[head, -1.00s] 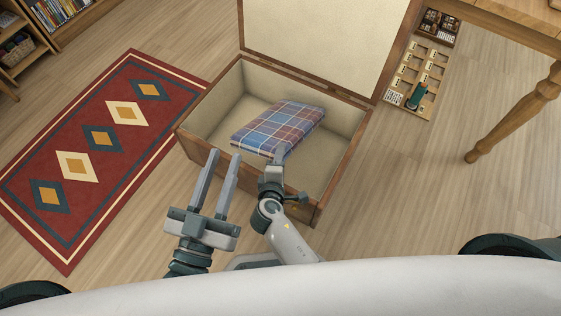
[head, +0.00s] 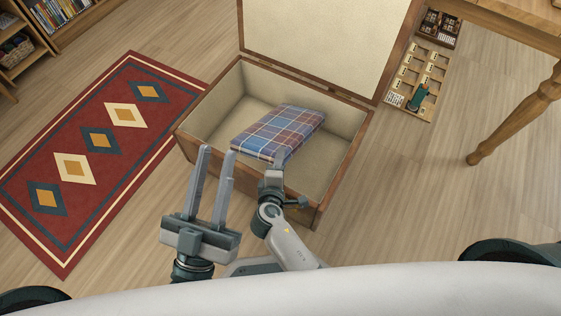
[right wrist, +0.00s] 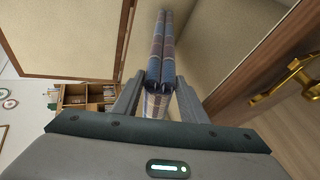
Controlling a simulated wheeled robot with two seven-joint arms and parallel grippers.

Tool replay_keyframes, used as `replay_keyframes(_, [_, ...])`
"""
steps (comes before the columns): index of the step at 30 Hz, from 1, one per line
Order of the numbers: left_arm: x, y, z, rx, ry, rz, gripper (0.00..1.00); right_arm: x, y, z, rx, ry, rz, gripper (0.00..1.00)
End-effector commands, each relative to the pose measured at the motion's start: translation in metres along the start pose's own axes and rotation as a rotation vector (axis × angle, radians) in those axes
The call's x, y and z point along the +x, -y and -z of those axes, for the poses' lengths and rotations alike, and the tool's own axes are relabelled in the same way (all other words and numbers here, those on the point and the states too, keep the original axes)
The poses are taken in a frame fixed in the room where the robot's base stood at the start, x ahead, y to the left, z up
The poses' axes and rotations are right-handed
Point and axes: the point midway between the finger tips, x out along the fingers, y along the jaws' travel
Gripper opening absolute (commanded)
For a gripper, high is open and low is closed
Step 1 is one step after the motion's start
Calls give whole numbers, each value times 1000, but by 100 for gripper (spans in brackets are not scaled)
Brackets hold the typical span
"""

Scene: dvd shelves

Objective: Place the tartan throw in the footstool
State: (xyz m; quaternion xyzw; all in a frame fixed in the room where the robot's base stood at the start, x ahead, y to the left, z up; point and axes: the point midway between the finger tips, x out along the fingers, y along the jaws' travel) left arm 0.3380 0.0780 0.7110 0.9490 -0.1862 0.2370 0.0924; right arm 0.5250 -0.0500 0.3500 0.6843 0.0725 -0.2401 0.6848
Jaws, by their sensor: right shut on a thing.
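The tartan throw (head: 280,133), folded flat in blue and red-brown check, is within the open footstool (head: 342,178), inside its walls. I cannot tell whether it touches the bottom. My right gripper (head: 272,172) reaches over the front wall and is shut on the throw's near edge. In the right wrist view the folded throw (right wrist: 160,50) runs away from between the fingers (right wrist: 157,95). My left gripper (head: 216,152) is open and empty, with its two fingers apart, by the footstool's front left wall.
The footstool's lid (head: 320,40) stands open at the back. A red patterned rug (head: 100,190) lies to the left. A table leg (head: 520,115) and a wooden tray of small items (head: 425,75) are at the right.

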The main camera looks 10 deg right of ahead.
Motion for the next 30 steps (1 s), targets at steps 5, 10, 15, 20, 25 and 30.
replay_keyframes(5, [0,0,2,2,-16,-1,27,1,0,1,1,-1,-4,0])
replay_keyframes(10, [0,1,6,4,-42,-1,27,2,2,1,1,-1,-4,0])
replay_keyframes(15, [1,2,10,7,-62,-2,27,3,4,1,1,-1,-4,0])
replay_keyframes(20, [4,3,16,11,-95,-4,27,4,5,1,1,-1,-4,0])
replay_keyframes(25, [7,4,21,15,-121,-3,27,5,7,1,1,-1,-4,0])
replay_keyframes(30, [7,4,24,14,-132,0,27,4,10,1,0,0,1,46])
